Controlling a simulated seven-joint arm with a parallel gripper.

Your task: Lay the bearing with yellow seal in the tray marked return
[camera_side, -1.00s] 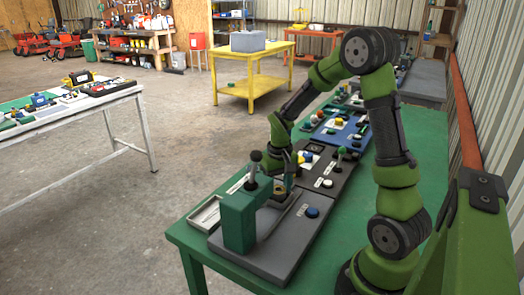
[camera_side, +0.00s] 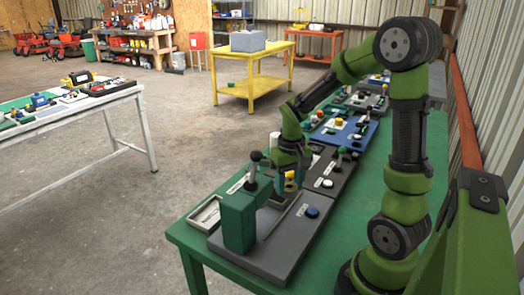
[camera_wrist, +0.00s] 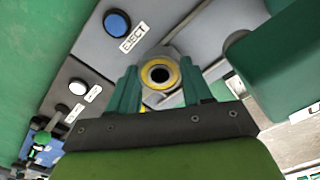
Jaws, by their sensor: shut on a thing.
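The bearing with yellow seal (camera_wrist: 160,74) is a metal ring with a dark bore and a yellow rim. It sits between the fingertips of my gripper (camera_wrist: 158,84), which is shut on it. In the side view, its yellow edge (camera_side: 290,174) shows at my gripper (camera_side: 289,178), above the grey base beside the green press. Two shallow pale trays lie along the left table edge: a near tray (camera_side: 204,214) and a farther one (camera_side: 238,184). Their labels are too small to read, so I cannot tell which is marked return.
The green press (camera_side: 238,222) with its black-knobbed lever stands close to my gripper, between it and the near tray. A blue button (camera_wrist: 117,22) labelled EJECT sits on the grey base (camera_side: 270,252). Panels with buttons and knobs run along the table behind.

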